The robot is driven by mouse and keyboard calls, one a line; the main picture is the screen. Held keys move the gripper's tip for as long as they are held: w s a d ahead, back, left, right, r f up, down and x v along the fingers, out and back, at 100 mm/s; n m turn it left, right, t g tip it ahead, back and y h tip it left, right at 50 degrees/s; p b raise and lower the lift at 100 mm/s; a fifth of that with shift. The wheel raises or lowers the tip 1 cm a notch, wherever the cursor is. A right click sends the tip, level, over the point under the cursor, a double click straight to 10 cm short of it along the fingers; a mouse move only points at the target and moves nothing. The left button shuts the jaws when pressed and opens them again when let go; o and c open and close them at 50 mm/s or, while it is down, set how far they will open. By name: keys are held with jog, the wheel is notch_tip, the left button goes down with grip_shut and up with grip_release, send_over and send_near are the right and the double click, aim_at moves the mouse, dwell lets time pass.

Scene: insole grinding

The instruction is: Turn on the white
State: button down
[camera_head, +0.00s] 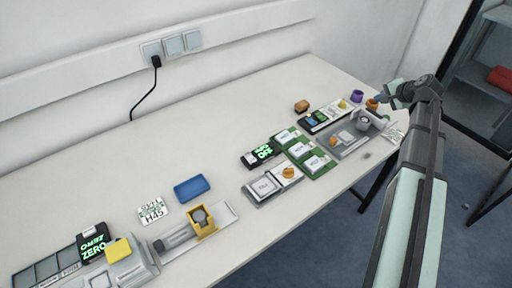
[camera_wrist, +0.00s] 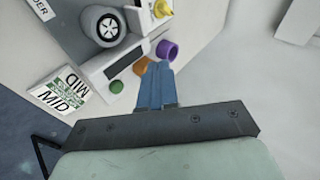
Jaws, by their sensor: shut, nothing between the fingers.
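A white machine (camera_wrist: 118,60) with a dark slot shows in the wrist view, beside a round grinding wheel (camera_wrist: 108,25). A green round button-like part (camera_wrist: 117,87) is at its near side. In the head view the wheel (camera_head: 364,123) is at the table's right end, partly hidden by my arm. My gripper (camera_wrist: 155,72) has its blue fingers together and empty, just right of the green part and close to an orange round piece (camera_wrist: 146,66). In the head view my gripper (camera_head: 380,103) is small and partly hidden by the wrist.
A purple cup (camera_wrist: 167,50) stands just beyond the fingertips. A MID card (camera_wrist: 62,92) lies to the left.

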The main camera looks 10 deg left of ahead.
jog(key=s+a+r+g, duration=0.1)
jog(key=s+a+g, duration=0.15)
jog(key=a, duration=1.25)
notch_tip(320, 180, up, 4)
jog(key=g+h, duration=0.3)
jog(key=g, duration=0.2)
send_over(247, 153)
jog(key=s+d, duration=0.2)
jog(key=shift+n+t, duration=0.25)
jog(key=shift+n, duration=0.05)
jog(key=f, duration=0.4)
jog(key=w+a+f, duration=0.1)
jog(key=f, duration=0.7)
jog(key=shift+w+a+f, duration=0.2)
jog(key=shift+a+f, duration=0.1)
jog(key=shift+w+f, duration=0.1)
jog(key=shift+f, duration=0.5)
